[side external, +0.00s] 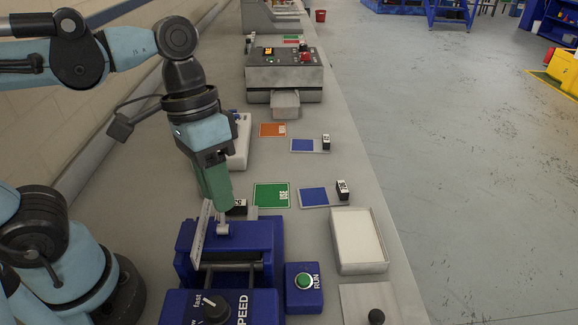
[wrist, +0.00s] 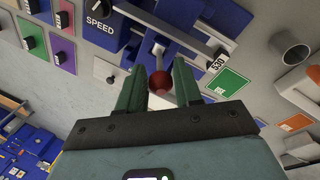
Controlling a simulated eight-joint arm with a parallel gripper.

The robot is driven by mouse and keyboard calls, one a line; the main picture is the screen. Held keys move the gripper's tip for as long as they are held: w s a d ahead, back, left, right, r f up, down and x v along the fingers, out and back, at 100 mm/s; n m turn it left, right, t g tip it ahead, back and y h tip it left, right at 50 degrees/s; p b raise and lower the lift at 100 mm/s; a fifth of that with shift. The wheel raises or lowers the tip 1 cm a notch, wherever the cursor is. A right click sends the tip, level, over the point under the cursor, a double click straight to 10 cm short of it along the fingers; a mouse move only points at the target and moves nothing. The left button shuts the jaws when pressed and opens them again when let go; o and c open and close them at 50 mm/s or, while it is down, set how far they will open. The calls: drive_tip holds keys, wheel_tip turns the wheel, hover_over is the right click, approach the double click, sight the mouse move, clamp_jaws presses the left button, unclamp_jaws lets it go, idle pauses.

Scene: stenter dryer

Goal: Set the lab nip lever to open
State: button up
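The lab nip is a blue machine (side external: 262,245) with metal rollers, at the bottom of the side view. Its lever (wrist: 158,52) is a short metal rod ending in a dark red ball knob (wrist: 159,83). In the wrist view the knob sits between my gripper's two green fingers (wrist: 160,88), with a slight gap seeming to show on each side. The gripper is open around it. In the side view my gripper (side external: 222,207) points down over the lever's metal base (side external: 223,230). There the fingers hide the knob, so contact cannot be judged.
A SPEED dial (side external: 215,309) and a green RUN button (side external: 304,281) sit in front. A pale tray (side external: 337,262) stands right of the nip. Green (side external: 271,195) and blue (side external: 314,197) cards lie behind it. A grey control unit (side external: 284,77) stands farther back on the bench.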

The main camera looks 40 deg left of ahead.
drive_tip(key=shift+x, duration=1.6)
clamp_jaws()
